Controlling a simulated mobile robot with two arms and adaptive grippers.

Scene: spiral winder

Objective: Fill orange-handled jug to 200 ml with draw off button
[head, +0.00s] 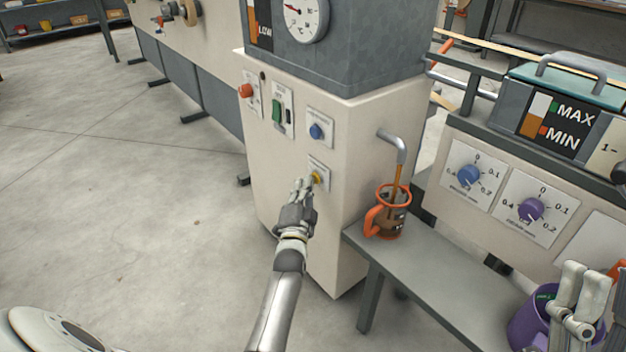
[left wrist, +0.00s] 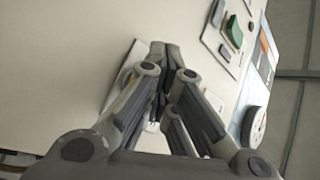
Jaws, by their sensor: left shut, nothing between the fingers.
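The orange-handled jug (head: 387,218) stands upright on the grey shelf (head: 425,268), its handle to the left. A brown stream runs from the bent metal spout (head: 395,147) down into it. Its level against the markings is too small to read. The yellow button (head: 317,178) is on the front of the cream cabinet, lowest of its controls. My left gripper (head: 304,183) is shut and empty, its fingertips at the button's left edge; whether they touch is unclear. My right gripper (head: 583,272) is at lower right.
A blue button (head: 317,131), green switch (head: 277,112) and red knob (head: 245,91) sit above on the cabinet. A purple container (head: 530,325) is beside my right gripper. A panel with blue (head: 469,175) and purple (head: 531,208) dials stands behind the shelf. The floor at left is clear.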

